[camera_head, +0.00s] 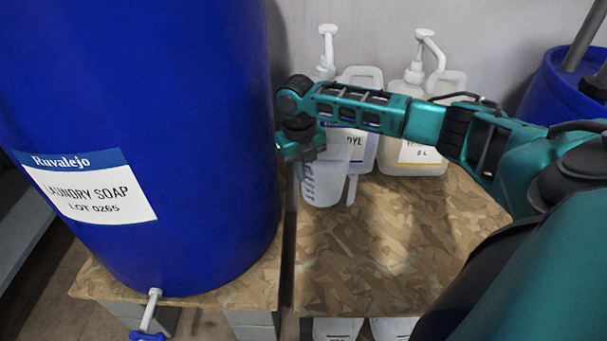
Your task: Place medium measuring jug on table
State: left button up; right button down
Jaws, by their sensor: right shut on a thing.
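A translucent measuring jug (321,180) with blue markings and a handle on its right side stands upright at the back left of the wooden table (385,245). It appears to rest on the table or just above it; I cannot tell which. My right gripper (303,150) reaches in from the right and is shut on the jug at its upper left rim. The gripper hides part of the rim. My left gripper is not in view.
A large blue drum (140,120) labelled laundry soap stands left of the table, with a white tap (150,308) low in front. Pump jugs (360,140) and (418,158) stand behind the measuring jug. Another blue drum (545,90) is at the back right. The table's front is clear.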

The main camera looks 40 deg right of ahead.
jog(key=shift+f, duration=0.55)
jog(key=c, duration=1.3)
grip_release()
jog(key=shift+o, duration=0.2)
notch_tip(320, 180, up, 12)
jog(key=p, duration=0.3)
jog(key=shift+w+a, duration=0.15)
jog(key=shift+a, duration=0.3)
